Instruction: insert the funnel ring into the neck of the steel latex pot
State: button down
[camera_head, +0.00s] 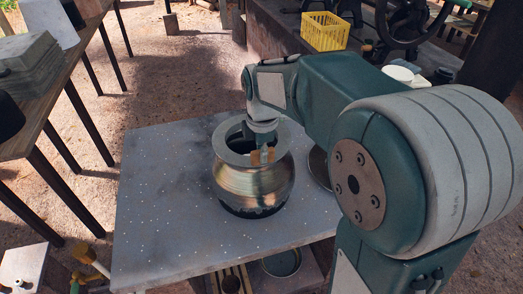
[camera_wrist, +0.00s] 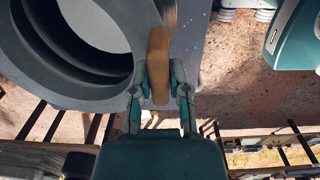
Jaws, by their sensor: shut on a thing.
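The steel latex pot (camera_head: 253,182), round-bellied and shiny with a brassy tint, stands upright on the grey table. A wide grey ring-shaped rim, which I take as the funnel ring (camera_head: 228,153), lies over its neck, roughly level and centred. Whether it is seated or just above the neck I cannot tell. My gripper (camera_head: 263,156) reaches down at the ring's rim and is shut on a tan upright piece of it. In the wrist view the fingers (camera_wrist: 158,88) close on this tan piece, beside the ring's grey body (camera_wrist: 70,88) with its dark stepped inside.
The grey table top (camera_head: 160,200) is clear left of the pot. A round metal thing (camera_head: 319,166) lies right of the pot, partly behind my arm. A wooden bench (camera_head: 55,85) with grey slabs stands at the left. A yellow crate (camera_head: 324,32) is at the back.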

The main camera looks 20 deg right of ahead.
jog(key=shift+f, duration=0.25)
jog(key=c, duration=0.5)
grip_release()
jog(key=shift+c, duration=0.2)
notch_tip(320, 180, up, 12)
jog(key=s+f+m+t, duration=0.2)
jog(key=s+f+m, duration=0.1)
jog(key=s+m, duration=0.6)
jog(key=s+f+m+t, duration=0.3)
jog(key=s+m, duration=0.6)
jog(key=shift+s+f, duration=0.2)
jog(key=shift+s, duration=0.2)
